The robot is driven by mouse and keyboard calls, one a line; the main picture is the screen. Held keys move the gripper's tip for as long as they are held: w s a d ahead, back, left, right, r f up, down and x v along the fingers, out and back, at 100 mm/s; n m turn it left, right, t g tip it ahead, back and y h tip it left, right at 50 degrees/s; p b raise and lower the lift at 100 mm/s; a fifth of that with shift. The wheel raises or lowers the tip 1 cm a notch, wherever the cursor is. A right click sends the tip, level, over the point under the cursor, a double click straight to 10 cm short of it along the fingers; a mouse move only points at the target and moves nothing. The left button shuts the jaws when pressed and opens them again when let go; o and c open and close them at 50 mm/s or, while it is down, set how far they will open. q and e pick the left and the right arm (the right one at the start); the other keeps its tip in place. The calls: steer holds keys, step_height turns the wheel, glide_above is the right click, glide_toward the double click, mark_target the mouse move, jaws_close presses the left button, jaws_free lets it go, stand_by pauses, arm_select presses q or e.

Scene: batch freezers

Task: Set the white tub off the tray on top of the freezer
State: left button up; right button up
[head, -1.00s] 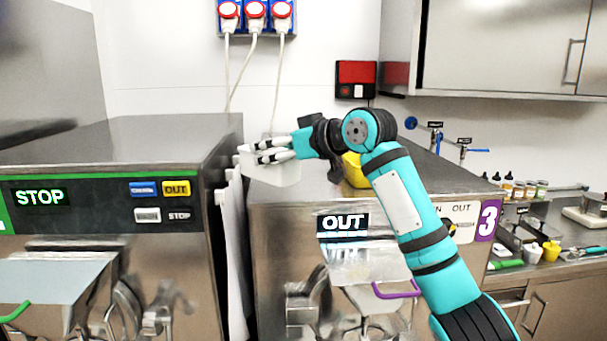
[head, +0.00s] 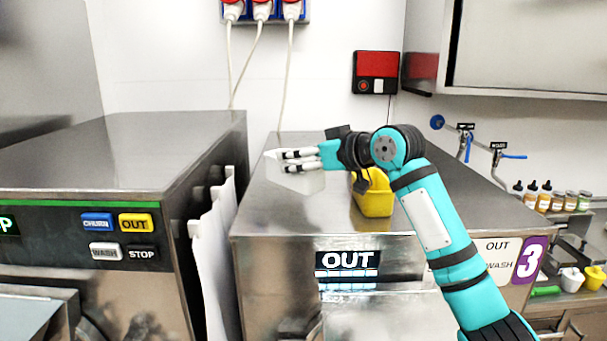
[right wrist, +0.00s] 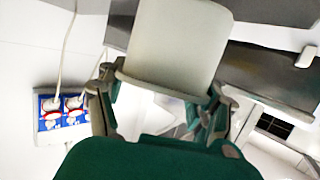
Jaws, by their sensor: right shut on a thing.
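The white tub (head: 300,183) is in my right gripper (head: 282,160), at the left part of the top of the freezer marked 3 (head: 285,215). The fingers reach in from the right and are shut on it. I cannot tell whether the tub touches the steel top. In the right wrist view the tub (right wrist: 178,45) fills the upper middle, between the fingers (right wrist: 160,105). A yellow tub (head: 374,198) stands on the same freezer, right of the white one, partly behind my wrist. I cannot make out a tray. My left gripper is not in view.
Another freezer (head: 110,150) stands to the left, with a gap and white hanging sheets (head: 212,235) between the two. Wall sockets with cables (head: 264,12) and a red box (head: 376,78) are behind. Bottles (head: 545,197) stand at the right. The freezer's rear top looks clear.

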steer(key=f, duration=0.1)
steer(key=f+p, duration=0.1)
steer(key=w+f, duration=0.1)
steer(key=shift+d+f+p, duration=0.25)
steer(key=shift+f+p, duration=0.05)
steer(key=shift+f, duration=0.65)
steer(key=shift+s, duration=0.15)
steer(key=o, duration=1.5)
steer(key=shift+c, duration=0.2)
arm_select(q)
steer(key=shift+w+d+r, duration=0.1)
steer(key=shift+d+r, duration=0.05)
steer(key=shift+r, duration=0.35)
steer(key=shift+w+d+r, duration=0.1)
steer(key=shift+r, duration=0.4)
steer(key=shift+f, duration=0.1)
